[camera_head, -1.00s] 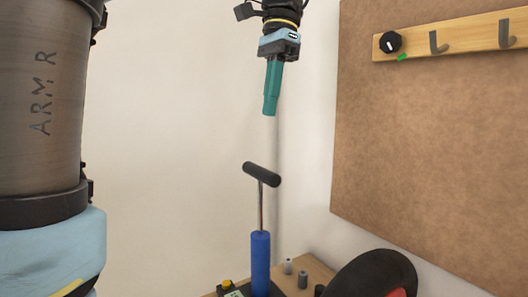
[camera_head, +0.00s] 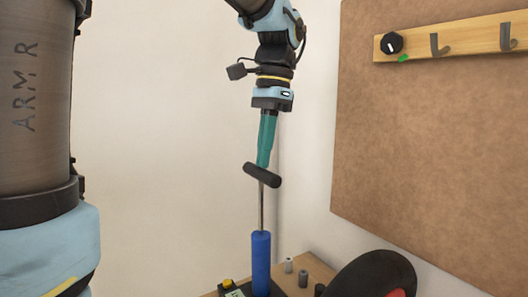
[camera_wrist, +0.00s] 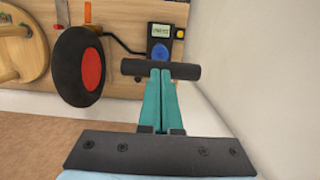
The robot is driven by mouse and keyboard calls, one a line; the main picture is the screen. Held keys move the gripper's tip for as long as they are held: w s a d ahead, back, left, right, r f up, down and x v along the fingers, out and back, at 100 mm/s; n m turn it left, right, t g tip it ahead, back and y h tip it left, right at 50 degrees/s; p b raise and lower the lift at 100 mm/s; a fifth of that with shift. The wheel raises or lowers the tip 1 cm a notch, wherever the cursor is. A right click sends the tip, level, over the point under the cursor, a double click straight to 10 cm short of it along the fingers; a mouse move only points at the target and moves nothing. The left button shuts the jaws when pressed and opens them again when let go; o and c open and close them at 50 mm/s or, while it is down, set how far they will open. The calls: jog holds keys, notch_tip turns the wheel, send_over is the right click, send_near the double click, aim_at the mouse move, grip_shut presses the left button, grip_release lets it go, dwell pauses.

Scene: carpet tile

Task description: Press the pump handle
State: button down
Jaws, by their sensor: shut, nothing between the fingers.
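The pump has a blue cylinder (camera_head: 261,262), a thin metal rod and a black T-shaped handle (camera_head: 262,175) at the top. The rod stands well out of the cylinder. My gripper (camera_head: 264,163) points down with its teal fingers shut and empty. The fingertips are at the middle of the handle, at or just above its top; I cannot tell whether they touch. In the wrist view the handle (camera_wrist: 187,71) lies crosswise at the tips of my gripper (camera_wrist: 160,72).
A black wheel with a red centre (camera_head: 375,278) stands right of the pump. Small grey cylinders (camera_head: 303,279) sit on the wooden board (camera_head: 318,270). A gauge box with a display (camera_wrist: 161,40) is near the pump. A brown panel with a hook rail (camera_head: 460,40) is at right.

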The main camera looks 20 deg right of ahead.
notch_tip(320, 180, down, 13)
jog(key=b, duration=0.5)
jog(key=shift+b, duration=0.35)
jog(key=shift+r, duration=0.1)
notch_tip(320, 180, up, 14)
jog(key=d+p, duration=0.2)
jog(key=p, duration=0.2)
jog(key=shift+w+r, duration=0.2)
jog(key=shift+w, duration=0.1)
jog(key=shift+d, duration=0.1)
dwell(1.3)
